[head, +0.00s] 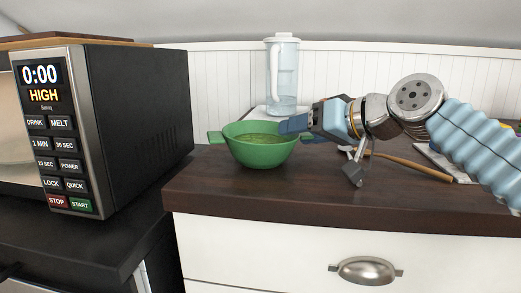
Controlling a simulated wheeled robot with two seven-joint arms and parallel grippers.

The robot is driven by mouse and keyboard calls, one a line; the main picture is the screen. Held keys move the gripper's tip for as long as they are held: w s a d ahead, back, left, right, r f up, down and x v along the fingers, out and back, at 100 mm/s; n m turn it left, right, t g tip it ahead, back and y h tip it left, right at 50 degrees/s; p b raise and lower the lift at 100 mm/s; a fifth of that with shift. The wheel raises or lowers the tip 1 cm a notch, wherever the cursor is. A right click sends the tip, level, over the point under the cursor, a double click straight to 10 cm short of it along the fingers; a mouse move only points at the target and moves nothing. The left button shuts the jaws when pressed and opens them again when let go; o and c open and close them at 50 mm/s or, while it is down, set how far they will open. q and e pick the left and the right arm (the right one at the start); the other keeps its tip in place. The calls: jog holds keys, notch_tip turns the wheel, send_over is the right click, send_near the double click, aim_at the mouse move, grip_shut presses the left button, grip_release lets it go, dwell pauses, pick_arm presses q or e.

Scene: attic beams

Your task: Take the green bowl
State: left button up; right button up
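The green bowl (262,153) stands upright on the dark wooden counter top. It has a tab handle at its left, and something greenish shows inside it. My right gripper (293,124) comes in from the right with its blue fingertips at the bowl's right rim, where they cover that part of the rim. I cannot tell whether the fingers are closed on the rim or only beside it. My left gripper is not in view.
A microwave (142,110) stands at the left on a lower dark surface. A clear pitcher (283,80) stands behind the bowl. A wooden-handled utensil (415,166) lies at the right under my arm. The counter (240,192) is clear in front of the bowl.

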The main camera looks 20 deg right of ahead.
grip_shut()
jog(key=shift+r, duration=0.1)
